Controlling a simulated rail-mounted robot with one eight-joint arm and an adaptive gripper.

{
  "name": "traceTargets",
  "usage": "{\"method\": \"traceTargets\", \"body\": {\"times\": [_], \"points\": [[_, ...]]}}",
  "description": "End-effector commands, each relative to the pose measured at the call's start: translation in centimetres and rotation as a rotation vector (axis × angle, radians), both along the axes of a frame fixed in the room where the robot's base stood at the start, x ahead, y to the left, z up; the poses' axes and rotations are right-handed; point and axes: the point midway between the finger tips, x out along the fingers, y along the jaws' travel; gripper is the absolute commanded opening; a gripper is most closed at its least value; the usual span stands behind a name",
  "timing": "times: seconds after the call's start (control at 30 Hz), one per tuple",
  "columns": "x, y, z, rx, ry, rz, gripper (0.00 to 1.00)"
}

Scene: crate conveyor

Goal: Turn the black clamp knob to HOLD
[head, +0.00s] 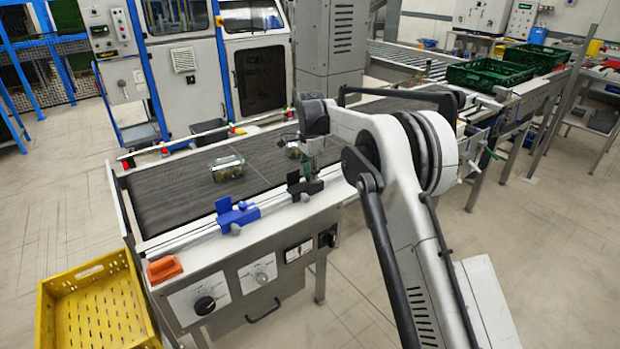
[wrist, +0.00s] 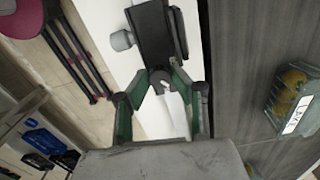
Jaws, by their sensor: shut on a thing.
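The black clamp (head: 305,188) sits on the front rail of the conveyor, right of a blue clamp. In the wrist view its dark block (wrist: 153,38) stands at the top centre, with a grey side knob (wrist: 122,40). The round black clamp knob (wrist: 163,78) with a pale mark lies between the green fingertips. My gripper (wrist: 161,80) is shut on this knob. In the head view my gripper (head: 307,166) is just above the black clamp, and my arm partly hides that area. No HOLD lettering is legible.
The blue clamp (head: 237,215) is on the same rail to the left. A clear punnet (head: 227,168) lies on the dark belt (head: 175,195); another shows in the wrist view (wrist: 293,100). A yellow crate (head: 48,305) stands at the front left, an orange block (head: 164,269) near the panel corner.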

Motion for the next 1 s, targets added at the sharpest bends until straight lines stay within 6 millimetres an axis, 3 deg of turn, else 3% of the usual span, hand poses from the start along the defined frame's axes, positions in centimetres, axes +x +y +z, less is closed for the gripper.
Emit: {"method": "traceTargets", "body": {"times": [0.5, 1.0], "points": [[0.01, 0.04, 0.01, 0.001, -0.001, 0.324, 0.00], [0.00, 0.05, 0.06, 0.001, -0.001, 0.380, 0.00]]}}
